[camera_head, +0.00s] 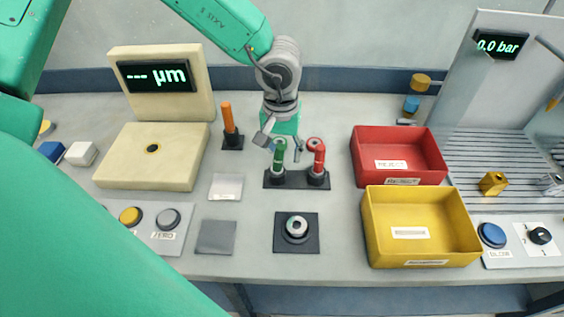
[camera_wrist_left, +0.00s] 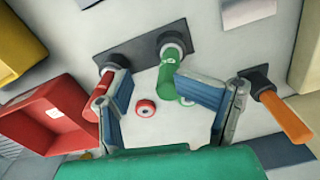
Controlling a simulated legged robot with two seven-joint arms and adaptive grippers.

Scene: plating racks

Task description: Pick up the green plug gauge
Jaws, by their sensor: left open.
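The green plug gauge (camera_head: 279,163) stands upright in a dark two-place holder (camera_head: 297,180), left of a red plug gauge (camera_head: 317,163). My left gripper (camera_head: 281,146) is open above the holder, its fingers pointing down around the green gauge's top. In the wrist view the green gauge (camera_wrist_left: 167,73) shows between the spread fingers (camera_wrist_left: 152,82), close to the right finger, which hides part of it. The red gauge (camera_wrist_left: 104,84) is beside and partly behind the left finger. I cannot tell whether either finger touches a gauge. My right gripper is not in view.
An orange-handled tool (camera_head: 229,118) stands left of the holder. A red bin (camera_head: 355,158) and a yellow bin (camera_head: 372,225) are on the right. A ring part (camera_head: 296,227) sits on a dark pad in front. A beige gauge unit (camera_head: 115,170) stands left.

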